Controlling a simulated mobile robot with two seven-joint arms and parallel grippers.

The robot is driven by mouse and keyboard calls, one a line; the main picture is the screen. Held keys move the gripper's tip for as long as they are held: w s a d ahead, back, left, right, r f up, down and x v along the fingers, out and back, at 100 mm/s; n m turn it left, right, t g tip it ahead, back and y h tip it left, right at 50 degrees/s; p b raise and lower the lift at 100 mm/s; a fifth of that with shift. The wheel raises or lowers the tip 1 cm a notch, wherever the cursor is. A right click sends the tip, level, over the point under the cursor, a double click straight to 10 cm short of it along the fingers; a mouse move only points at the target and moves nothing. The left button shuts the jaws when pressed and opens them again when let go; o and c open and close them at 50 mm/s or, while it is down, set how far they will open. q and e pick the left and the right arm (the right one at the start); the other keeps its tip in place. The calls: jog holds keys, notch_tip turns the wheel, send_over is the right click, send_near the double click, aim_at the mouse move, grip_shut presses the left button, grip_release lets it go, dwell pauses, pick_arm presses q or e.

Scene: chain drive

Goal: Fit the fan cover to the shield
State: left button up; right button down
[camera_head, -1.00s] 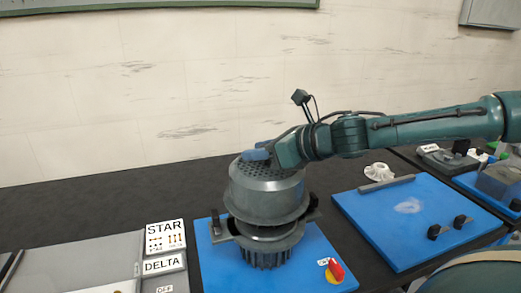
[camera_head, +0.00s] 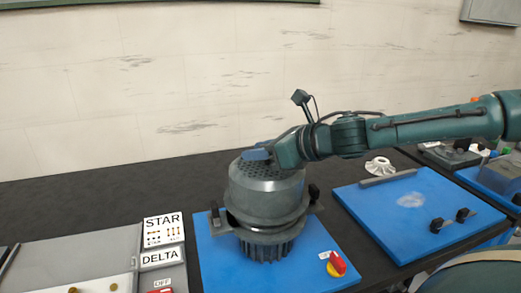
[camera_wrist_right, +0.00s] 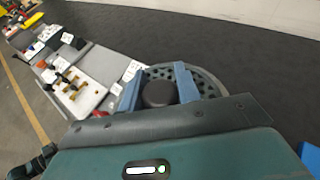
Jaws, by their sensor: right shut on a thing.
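The fan cover (camera_head: 266,200) is a grey drum with a perforated top, upright over the finned motor part (camera_head: 266,250) on the blue board. My right gripper (camera_head: 257,154) is at the top of the cover. In the right wrist view, its blue fingers (camera_wrist_right: 158,88) are shut on the dark round knob (camera_wrist_right: 159,94) in the middle of the perforated cover top (camera_wrist_right: 205,82). A grey flanged part, which I take for the shield (camera_head: 235,224), sits under the cover's rim. I cannot tell whether the rim is fully seated. My left gripper is not in view.
Dark clamps stand left (camera_head: 216,217) and right (camera_head: 314,192) of the motor. A red knob (camera_head: 337,262) is on the board's front right. A STAR/DELTA panel (camera_head: 163,260) is at left. A second blue board (camera_head: 395,205) and a white fan (camera_head: 379,166) are at right.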

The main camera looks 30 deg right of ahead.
aim_at(261, 164)
pick_arm(q)
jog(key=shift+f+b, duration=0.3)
jog(key=shift+b, duration=0.1)
pick_arm(e)
jog(key=shift+f, duration=0.45)
pick_arm(q)
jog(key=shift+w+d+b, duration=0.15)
jog(key=shift+b, duration=0.35)
pick_arm(e)
jog(key=shift+f, duration=0.5)
pick_arm(q)
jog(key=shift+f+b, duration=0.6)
jog(key=shift+b, duration=0.05)
pick_arm(e)
jog(key=shift+f, duration=0.7)
pick_arm(q)
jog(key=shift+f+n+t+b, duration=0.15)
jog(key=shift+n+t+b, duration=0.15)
jog(key=shift+b, duration=0.2)
pick_arm(e)
jog(key=shift+f, duration=0.5)
jog(key=c, duration=1.3)
grip_release()
jog(key=o, duration=0.3)
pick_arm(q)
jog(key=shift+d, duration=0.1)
pick_arm(e)
jog(key=shift+o, duration=0.4)
